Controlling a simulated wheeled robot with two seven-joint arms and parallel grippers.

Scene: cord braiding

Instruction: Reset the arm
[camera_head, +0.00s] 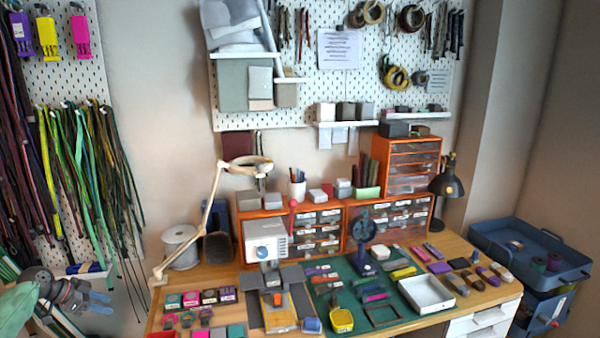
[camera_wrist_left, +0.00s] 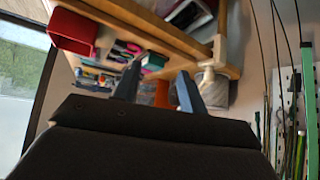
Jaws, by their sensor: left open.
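My left gripper (camera_head: 99,302) is at the lower left of the head view, left of the table and below the hanging cords. Its two bluish fingers are apart with nothing between them. In the left wrist view the open fingers (camera_wrist_left: 158,90) point toward the table's edge, and the dark gripper body fills the bottom. Long cords (camera_head: 85,165) in green, yellow and dark colours hang from the left pegboard (camera_head: 75,85). My right gripper is in neither view.
The wooden table (camera_head: 470,300) carries a green mat (camera_head: 345,275), a white tray (camera_head: 426,293), orange drawer units (camera_head: 345,245) and a clamped lamp (camera_head: 212,195). A grey spool (camera_head: 180,246) stands at its left. A blue cart (camera_head: 530,250) stands at the right. A red bin (camera_wrist_left: 73,32) shows in the left wrist view.

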